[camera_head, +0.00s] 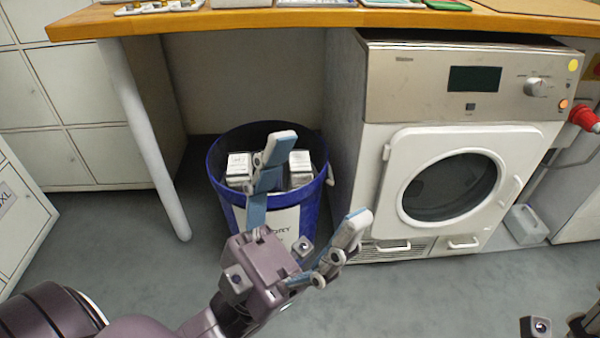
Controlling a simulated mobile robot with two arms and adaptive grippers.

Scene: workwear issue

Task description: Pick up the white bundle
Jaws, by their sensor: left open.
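A round blue bin (216,160) stands on the floor under the wooden counter, with a white label on its front. Inside it are two pale, block-shaped items, one at the left (238,167) and one at the right (300,165). Either could be the white bundle; I cannot tell which. My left gripper (318,183) is open and empty, in front of the bin in this view. One finger crosses in front of the bin and hides part of its inside; the other points up to the right. A small part of my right gripper (560,325) shows at the bottom right corner.
A white dryer (385,95) with a round door stands right of the bin. A white table leg (150,150) is left of it. The wooden counter (250,20) overhangs the bin. A pale plastic container (527,224) sits at right. Grey floor is clear in front.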

